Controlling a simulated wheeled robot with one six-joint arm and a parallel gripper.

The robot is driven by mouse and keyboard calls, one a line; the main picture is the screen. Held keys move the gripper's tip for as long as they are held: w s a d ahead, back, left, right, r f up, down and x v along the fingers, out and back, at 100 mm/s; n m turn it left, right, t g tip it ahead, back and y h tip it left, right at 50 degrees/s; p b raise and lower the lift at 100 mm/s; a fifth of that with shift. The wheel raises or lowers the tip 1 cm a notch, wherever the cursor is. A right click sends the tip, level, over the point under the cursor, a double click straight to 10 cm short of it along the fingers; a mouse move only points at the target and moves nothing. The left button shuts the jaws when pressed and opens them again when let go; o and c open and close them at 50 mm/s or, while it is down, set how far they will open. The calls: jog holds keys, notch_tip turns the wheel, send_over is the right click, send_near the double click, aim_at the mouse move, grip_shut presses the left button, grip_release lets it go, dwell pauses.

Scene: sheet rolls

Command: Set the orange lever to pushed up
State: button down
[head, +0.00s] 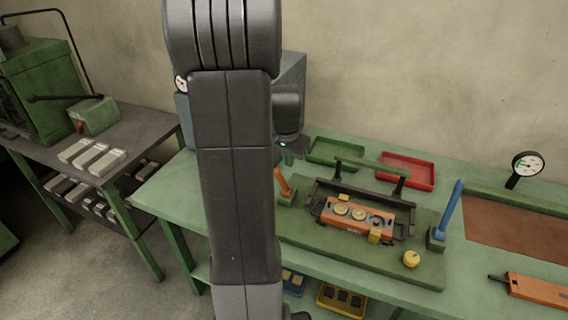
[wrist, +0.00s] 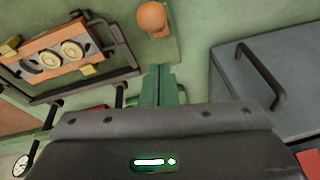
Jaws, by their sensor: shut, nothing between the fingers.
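The orange lever (head: 283,182) stands on a small green base on the green bench, just right of my arm in the head view. It leans, with its top toward the left. In the wrist view its round orange end (wrist: 152,17) shows near the top centre, seen from above, so its tilt is hard to judge there. My gripper (wrist: 160,68) is shut and empty, its fingertips apart from the lever and pointing toward it. In the head view my gripper (head: 296,150) is partly hidden by my arm, above and behind the lever.
A blue lever (head: 450,210) stands farther right. A grey box (wrist: 270,85) with a handle is close on the gripper's right in the wrist view. Green (head: 335,152) and red (head: 406,171) trays lie behind.

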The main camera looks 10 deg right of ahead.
jog(key=shift+s+a+f, duration=0.25)
jog(key=shift+s+a, duration=0.5)
jog(key=shift+s+a+f, duration=0.1)
jog(key=shift+f, duration=0.1)
jog(key=shift+s+a+f+b, duration=0.45)
jog(key=shift+s+b, duration=0.15)
jog(key=shift+b, duration=0.3)
jog(key=shift+s+a, duration=0.1)
jog(key=shift+s, duration=0.15)
jog(key=shift+r, duration=0.1)
